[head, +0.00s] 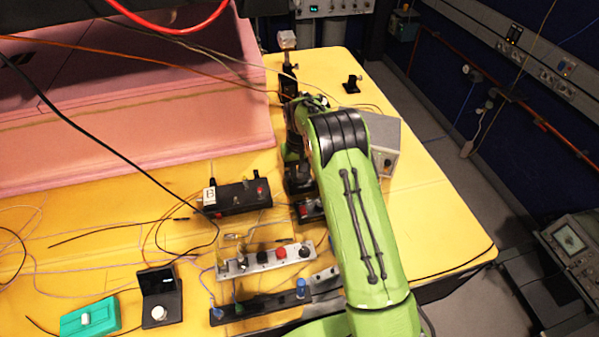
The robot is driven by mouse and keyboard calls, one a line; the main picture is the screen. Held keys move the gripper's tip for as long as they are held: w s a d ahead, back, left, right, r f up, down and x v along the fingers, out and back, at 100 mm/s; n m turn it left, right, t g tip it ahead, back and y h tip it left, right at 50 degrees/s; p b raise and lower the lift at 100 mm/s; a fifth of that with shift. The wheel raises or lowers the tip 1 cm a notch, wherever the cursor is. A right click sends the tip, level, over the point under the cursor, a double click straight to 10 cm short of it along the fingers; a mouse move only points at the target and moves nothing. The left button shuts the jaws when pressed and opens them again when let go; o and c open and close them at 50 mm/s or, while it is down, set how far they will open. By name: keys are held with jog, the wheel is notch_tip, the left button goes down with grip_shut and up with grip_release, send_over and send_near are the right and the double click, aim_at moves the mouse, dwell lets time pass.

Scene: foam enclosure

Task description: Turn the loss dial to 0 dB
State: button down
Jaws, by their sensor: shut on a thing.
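My green arm reaches up the right side of the yellow table and bends down to the left. My dark gripper (298,182) points down at its end, low over the table, beside a small black box (309,209) with a red part. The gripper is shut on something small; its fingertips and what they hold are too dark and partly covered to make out. A black box marked B (240,198) with knobs lies just left of the gripper. No dial reading or loss label is legible, so I cannot tell which knob is the loss dial or where it points.
A grey sloped box (384,135) stands right of my arm. A metal strip with several knobs (265,262), a black rail (260,305) and a green box (90,318) lie in front. Loose wires cross the table (440,215). Pink foam (150,110) walls the left.

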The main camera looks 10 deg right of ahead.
aim_at(299, 175)
jog(key=shift+r+n, duration=0.1)
jog(key=shift+n, duration=0.2)
dwell(0.4)
jog(key=c, duration=0.8)
grip_release()
jog(key=shift+c, duration=0.2)
notch_tip(299, 175, up, 16)
jog(key=p, duration=0.1)
